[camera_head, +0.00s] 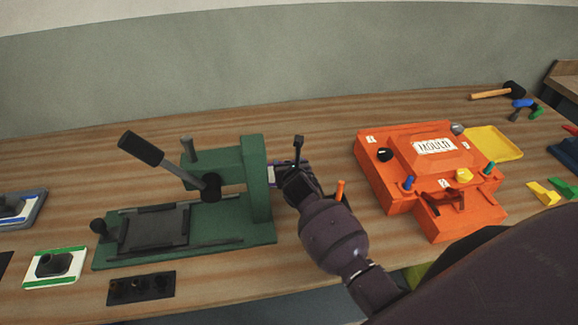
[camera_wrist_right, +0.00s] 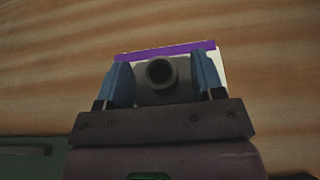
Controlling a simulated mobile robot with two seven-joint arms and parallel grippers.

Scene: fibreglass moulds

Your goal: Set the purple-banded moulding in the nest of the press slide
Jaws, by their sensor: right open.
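The purple-banded moulding (camera_wrist_right: 165,50) lies on the wooden bench in the right wrist view. It is a white plate with a purple stripe and a dark round hollow boss (camera_wrist_right: 161,72). In the head view only a sliver of it (camera_head: 273,174) shows beside the press column. My right gripper (camera_wrist_right: 162,85) is open, with its blue fingers on either side of the boss. In the head view this gripper (camera_head: 292,175) is just right of the green press (camera_head: 257,180). The dark press slide (camera_head: 154,230) with its nest is at the press's left, with no moulding visible in it. My left gripper is out of view.
A green-banded moulding (camera_head: 54,267) and a blue-edged one (camera_head: 20,208) lie at left. A black holed plate (camera_head: 141,288) is in front of the press. The press lever (camera_head: 142,149) leans up left. An orange mould box (camera_head: 395,180) stands at right.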

